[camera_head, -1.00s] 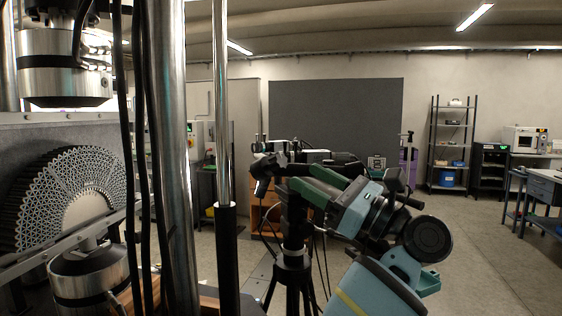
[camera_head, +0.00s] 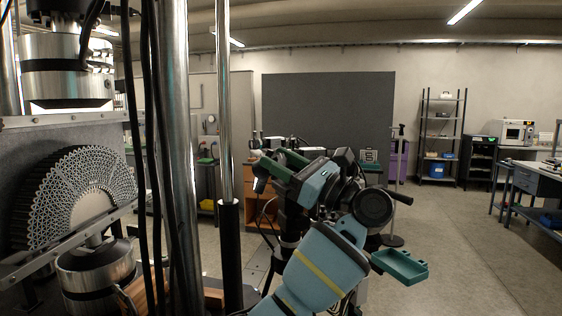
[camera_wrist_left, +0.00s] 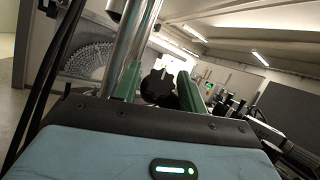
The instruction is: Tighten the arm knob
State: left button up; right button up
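The arm knob (camera_wrist_left: 158,87) is black and lobed, and shows in the left wrist view between the two green fingers of my left gripper (camera_wrist_left: 162,86). Gaps seem to show on both sides of it; I cannot tell whether it is between the fingertips or just beyond them. In the head view my left gripper (camera_head: 272,166) points left, with its green fingers at the black head of a tripod stand (camera_head: 288,235). The knob is hard to make out there, among dark parts near the fingertips. My right gripper is not in view.
Upright steel columns (camera_head: 178,180) and black cables stand close left of my gripper. Behind them the test machine holds a half-round lattice specimen (camera_head: 85,195). A green tray (camera_head: 402,266) is right of my arm.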

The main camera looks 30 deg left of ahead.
pick_arm(q)
jog(key=c, duration=0.7)
jog(key=shift+w+f+m+t, duration=0.1)
jog(key=shift+f+m+t, duration=0.1)
jog(key=shift+m+t, duration=0.45)
jog(key=shift+r+m+t+b, duration=0.15)
jog(key=shift+m+t+b, duration=0.2)
jog(key=shift+m, duration=0.2)
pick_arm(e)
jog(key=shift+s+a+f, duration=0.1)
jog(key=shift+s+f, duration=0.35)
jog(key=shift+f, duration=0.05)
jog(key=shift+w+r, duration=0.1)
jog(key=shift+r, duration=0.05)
pick_arm(q)
jog(key=o, duration=1)
